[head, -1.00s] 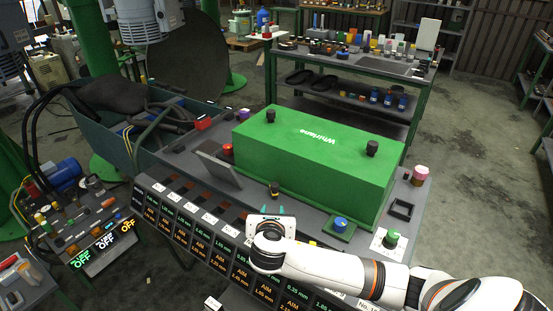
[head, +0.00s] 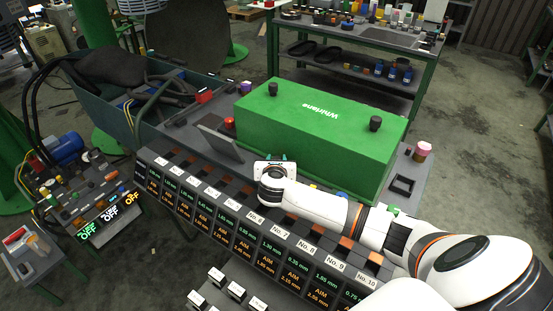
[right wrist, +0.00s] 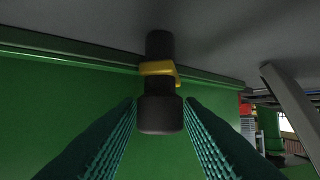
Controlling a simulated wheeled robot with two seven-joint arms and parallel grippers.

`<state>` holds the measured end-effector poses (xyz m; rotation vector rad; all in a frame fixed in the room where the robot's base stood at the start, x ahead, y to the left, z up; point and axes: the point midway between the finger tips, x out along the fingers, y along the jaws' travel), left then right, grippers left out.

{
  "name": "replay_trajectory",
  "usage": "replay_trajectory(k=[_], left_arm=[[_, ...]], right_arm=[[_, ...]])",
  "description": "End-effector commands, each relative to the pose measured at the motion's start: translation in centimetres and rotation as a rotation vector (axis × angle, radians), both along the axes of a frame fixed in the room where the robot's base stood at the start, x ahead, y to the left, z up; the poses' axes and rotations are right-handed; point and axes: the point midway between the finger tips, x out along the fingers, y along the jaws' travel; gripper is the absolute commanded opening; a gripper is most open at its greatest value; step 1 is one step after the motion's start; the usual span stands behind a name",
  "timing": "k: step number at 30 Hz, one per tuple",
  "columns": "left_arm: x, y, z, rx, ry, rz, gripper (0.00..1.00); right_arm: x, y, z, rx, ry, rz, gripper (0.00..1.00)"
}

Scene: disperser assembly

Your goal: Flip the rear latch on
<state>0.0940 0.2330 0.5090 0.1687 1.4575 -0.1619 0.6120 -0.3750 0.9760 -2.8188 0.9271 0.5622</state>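The latch in front of my right gripper is a black knob (right wrist: 160,115) with a yellow collar (right wrist: 157,68), seen in the right wrist view against a green wall. My right gripper (head: 276,160) is at the front side of the green box (head: 320,125), its arm coming in from the right. In the right wrist view the two teal ribbed fingers (right wrist: 160,104) are apart, one on each side of the knob's end, with a narrow gap visible at each side. In the head view the gripper hides this knob. My left gripper is not in view.
A tilted grey plate (head: 221,144) and a red button (head: 229,122) stand left of the box. A row of numbered slots and displays (head: 240,235) lies in front. A black square frame (head: 402,186) and a pink-topped knob (head: 422,151) are at the right.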

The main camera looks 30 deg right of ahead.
Motion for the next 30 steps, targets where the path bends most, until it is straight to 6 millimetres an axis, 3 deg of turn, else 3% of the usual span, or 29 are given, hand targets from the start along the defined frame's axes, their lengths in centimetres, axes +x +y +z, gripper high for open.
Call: replay_trajectory(k=[11,17,30], left_arm=[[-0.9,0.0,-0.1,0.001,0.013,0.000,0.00],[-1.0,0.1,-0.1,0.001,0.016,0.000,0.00],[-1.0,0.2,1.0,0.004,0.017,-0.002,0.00]], right_arm=[[0.4,-0.3,-0.2,0.001,-0.001,0.000,0.34],[0.4,-0.3,-0.2,0.000,0.000,0.000,0.02],[0.4,-0.1,0.0,0.001,0.000,-0.105,0.02]])
